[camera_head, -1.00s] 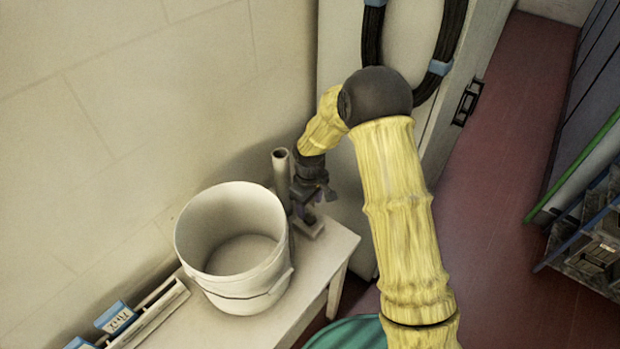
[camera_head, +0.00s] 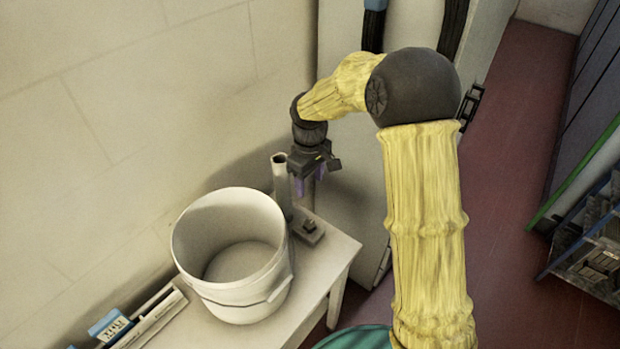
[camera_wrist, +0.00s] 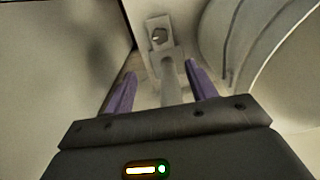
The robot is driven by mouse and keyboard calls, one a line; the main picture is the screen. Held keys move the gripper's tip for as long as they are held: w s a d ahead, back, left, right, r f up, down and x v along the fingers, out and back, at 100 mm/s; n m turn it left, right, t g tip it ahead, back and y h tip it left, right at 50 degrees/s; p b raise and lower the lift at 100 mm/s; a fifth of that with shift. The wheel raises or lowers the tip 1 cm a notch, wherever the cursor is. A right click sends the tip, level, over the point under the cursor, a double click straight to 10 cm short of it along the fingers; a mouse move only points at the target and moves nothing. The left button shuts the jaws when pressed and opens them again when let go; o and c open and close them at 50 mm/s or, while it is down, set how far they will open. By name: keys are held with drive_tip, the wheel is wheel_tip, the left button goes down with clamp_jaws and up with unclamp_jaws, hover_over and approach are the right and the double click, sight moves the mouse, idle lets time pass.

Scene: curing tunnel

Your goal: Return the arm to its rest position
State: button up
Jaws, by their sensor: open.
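My gripper (camera_head: 309,185) hangs from my yellow arm above the back end of the white bench, behind the white bucket. In the wrist view its two purple fingers (camera_wrist: 160,92) are spread apart with nothing gripped between them. Beyond the fingers is a small pale fitting with a dark knob (camera_wrist: 158,36). In the head view the fitting (camera_head: 309,230) sits on the bench below my gripper. An upright grey tube (camera_head: 281,185) stands close to the left of my gripper; I cannot tell whether they touch.
The white bucket (camera_head: 187,243) stands open on the bench (camera_head: 318,268). Blue-labelled items (camera_head: 108,327) lie at front left. The wall is on the left and a pale cabinet (camera_head: 357,215) behind. A dark rack (camera_head: 592,245) stands right; the red floor (camera_head: 508,180) between is clear.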

drive_tip(key=s+d+r+m+t, duration=0.2)
drive_tip(key=s+d+m, duration=0.8)
drive_tip(key=s+d, duration=0.6)
drive_tip(key=s+r, duration=0.1)
drive_tip(key=s, duration=0.2)
drive_tip(key=shift+r+t, duration=0.15)
drive_tip(key=shift+t, duration=0.15)
